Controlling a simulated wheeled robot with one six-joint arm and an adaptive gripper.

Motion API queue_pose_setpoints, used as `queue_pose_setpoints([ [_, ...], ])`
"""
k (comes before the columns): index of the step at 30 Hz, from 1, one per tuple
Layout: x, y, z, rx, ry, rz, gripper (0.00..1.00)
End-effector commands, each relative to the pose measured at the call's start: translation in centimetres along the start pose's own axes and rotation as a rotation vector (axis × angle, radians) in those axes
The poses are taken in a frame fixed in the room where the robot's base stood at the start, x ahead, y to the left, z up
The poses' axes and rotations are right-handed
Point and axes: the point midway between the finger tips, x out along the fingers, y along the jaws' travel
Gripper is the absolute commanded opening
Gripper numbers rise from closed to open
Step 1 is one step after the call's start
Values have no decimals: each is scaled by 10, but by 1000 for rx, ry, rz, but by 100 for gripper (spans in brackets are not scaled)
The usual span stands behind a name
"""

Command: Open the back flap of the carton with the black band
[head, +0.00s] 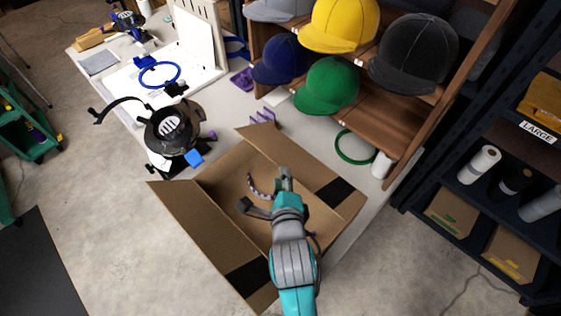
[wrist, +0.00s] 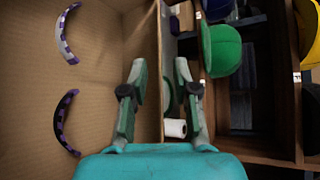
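The carton (head: 228,185) stands with its top open. Its near-left flap (head: 190,225) leans outward, with a black band patch (head: 247,272) near its lower end. Its far-right flap (head: 300,165) also looks spread outward, with another black patch (head: 335,190). My gripper (head: 268,192) is over the carton's opening, fingers apart and empty. In the wrist view the two fingers (wrist: 160,75) show on either side of a cardboard edge (wrist: 160,40). I cannot tell whether they touch it. Cardboard (wrist: 105,75) fills the left of that view.
Checkered curved pieces (wrist: 68,120) are seen against the carton's inside. A cap shelf (head: 375,115) with a green cap (head: 328,86) stands close behind. A green hoop (head: 355,146) and white roll (head: 381,164) lie beside the carton. A black machine (head: 172,130) is at left.

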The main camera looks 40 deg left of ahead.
Motion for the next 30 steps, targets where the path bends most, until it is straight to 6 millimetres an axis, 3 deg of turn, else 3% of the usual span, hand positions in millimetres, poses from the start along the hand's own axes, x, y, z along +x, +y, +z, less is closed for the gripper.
queue_pose_setpoints([
  [9,50,0,0,-1,0,0,29],
  [15,62,0,0,-1,0,-1,29],
  [23,63,0,0,-1,0,-1,29],
  [24,63,0,0,-1,0,-1,27],
  [27,63,0,0,-1,0,-1,2],
  [30,63,0,0,-1,0,-1,0],
])
